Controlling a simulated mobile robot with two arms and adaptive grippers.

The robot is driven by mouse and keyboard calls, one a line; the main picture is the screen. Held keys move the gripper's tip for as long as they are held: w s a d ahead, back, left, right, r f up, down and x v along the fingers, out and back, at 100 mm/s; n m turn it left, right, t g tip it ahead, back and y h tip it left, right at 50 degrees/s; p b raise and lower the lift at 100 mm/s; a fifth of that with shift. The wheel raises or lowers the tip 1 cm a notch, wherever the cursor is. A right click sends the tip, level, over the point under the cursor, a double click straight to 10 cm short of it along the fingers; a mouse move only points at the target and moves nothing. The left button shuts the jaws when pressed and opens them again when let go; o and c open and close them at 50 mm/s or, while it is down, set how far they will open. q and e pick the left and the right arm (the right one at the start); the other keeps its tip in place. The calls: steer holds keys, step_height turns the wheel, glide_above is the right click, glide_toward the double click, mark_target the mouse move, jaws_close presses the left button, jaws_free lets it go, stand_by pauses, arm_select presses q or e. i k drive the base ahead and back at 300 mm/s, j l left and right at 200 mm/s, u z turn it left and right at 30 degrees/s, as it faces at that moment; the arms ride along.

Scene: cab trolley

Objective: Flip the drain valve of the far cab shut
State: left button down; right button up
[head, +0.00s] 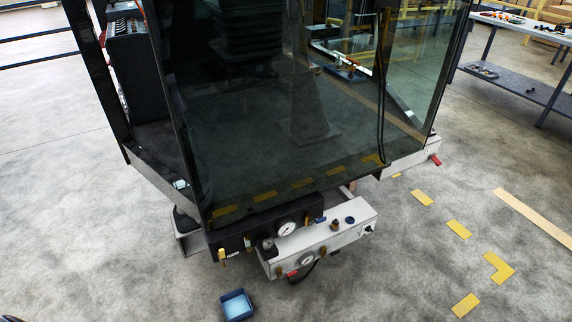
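One glass cab (290,130) fills the middle of the view; I cannot tell whether it is the far cab. Under its front edge sits a pale box (338,232) with gauges and brass fittings, beside a dark block (262,222) with a round gauge (287,229). A small blue lever (319,220) is at the dark block's right end. A red handle (435,160) sticks out at the cab's right lower corner. A small red part (292,273) is on the pale box's front. Which of these is the drain valve is unclear.
A blue tray (236,305) with a light blue inside is on the floor before the cab. Yellow floor marks (458,229) and a tan strip (534,216) lie to the right. A workbench (520,75) holding tools is at the right. The floor at left is clear.

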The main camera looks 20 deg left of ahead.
mark_target(222, 253)
steer(key=u, duration=1)
